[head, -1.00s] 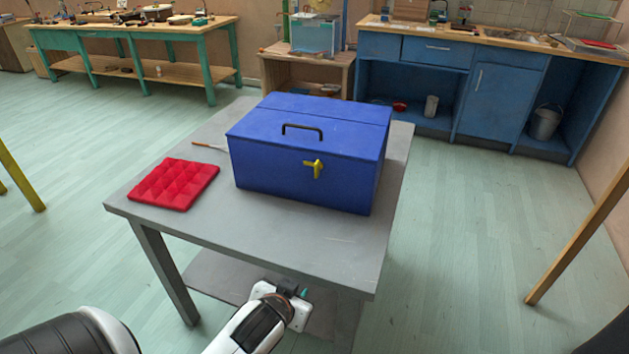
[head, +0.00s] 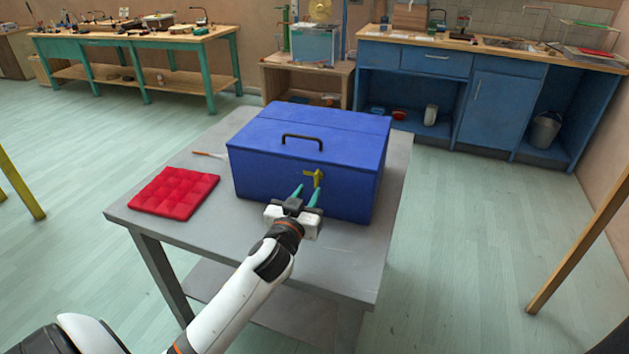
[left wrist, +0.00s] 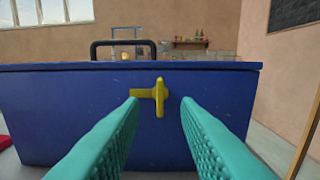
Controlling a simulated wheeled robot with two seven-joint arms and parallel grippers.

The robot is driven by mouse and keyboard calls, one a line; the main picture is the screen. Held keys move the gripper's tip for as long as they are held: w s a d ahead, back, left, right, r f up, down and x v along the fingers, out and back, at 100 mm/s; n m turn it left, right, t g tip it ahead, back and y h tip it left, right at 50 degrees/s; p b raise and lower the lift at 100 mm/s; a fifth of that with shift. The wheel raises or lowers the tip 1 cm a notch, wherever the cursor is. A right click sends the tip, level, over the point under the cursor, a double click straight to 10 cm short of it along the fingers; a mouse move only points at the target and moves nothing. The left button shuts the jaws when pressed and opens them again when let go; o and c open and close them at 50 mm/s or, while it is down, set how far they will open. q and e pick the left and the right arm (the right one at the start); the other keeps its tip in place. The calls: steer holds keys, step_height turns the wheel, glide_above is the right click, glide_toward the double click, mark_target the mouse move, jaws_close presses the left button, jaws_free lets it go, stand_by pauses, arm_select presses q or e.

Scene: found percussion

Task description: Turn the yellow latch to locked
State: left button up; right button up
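The yellow latch (head: 314,178) is on the front face of the closed blue box (head: 262,172), near its top edge. In the left wrist view the latch (left wrist: 158,96) has an upright bar and a short arm pointing left. My left gripper (head: 307,192) is just in front of the latch, its teal fingers apart. In the left wrist view the left gripper (left wrist: 158,108) has one finger on each side of the latch, with gaps on both sides. I cannot tell whether the tips reach the latch's depth. My right gripper is not in view.
The grey table (head: 225,242) carries the box. A red quilted pad (head: 174,192) and a thin stick (head: 208,154) lie left of the box. A black handle (head: 303,138) is on the lid. The table front is otherwise clear.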

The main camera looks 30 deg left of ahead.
mark_target(315, 180)
arm_select(q)
steer(key=x, duration=0.5)
steer(key=shift+w, duration=0.4)
jaws_close()
